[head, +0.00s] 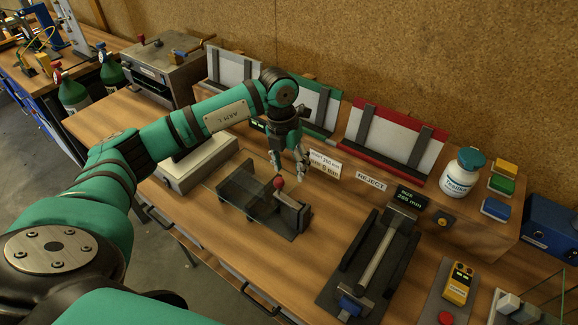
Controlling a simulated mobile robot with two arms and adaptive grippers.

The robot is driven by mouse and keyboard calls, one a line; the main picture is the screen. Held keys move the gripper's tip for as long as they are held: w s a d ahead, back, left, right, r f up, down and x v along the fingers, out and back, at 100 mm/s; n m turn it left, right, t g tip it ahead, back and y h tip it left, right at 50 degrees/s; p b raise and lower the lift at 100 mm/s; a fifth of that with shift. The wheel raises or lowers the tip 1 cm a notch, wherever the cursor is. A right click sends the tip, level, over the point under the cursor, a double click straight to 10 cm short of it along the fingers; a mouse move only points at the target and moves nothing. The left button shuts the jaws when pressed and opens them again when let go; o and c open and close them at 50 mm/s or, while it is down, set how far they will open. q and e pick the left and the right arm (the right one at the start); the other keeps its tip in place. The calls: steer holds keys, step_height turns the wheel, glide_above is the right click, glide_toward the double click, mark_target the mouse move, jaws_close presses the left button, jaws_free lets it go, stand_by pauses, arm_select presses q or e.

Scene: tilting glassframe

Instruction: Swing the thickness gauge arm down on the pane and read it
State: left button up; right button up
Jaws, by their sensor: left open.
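The glass pane (238,188) lies in a dark tilted frame on the wooden bench, left of the middle. A gauge with a grey block (296,214) stands at the pane's right end. A red ball knob (279,183) shows at its top; the rest of its arm is too small to make out. My left gripper (289,170) points down just above the knob, open, with its fingers apart. I cannot tell whether a finger touches the knob. A small green display (257,125) is partly hidden behind my left arm. My right gripper is not in view.
Behind stand a white label card (325,164), a REJECT sign (371,182) and a red-edged rack (395,138). A roller fixture (378,258) with a "265 mm" display (410,197) stands to the right. A white bottle (463,174) is farther right. Bare bench lies in front of the gauge.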

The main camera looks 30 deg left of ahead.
arm_select(q)
step_height(320, 180, up, 12)
steer(key=d+p, duration=0.1)
steer(key=p, duration=0.3)
steer(key=shift+s+d+r, duration=0.15)
steer(key=shift+s+r, duration=0.05)
steer(key=shift+r, duration=0.05)
stand_by(0.8)
stand_by(0.4)
step_height(320, 180, up, 12)
steer(key=a, duration=0.1)
steer(key=shift+a, duration=0.25)
steer(key=shift+s+f, duration=0.15)
stand_by(0.5)
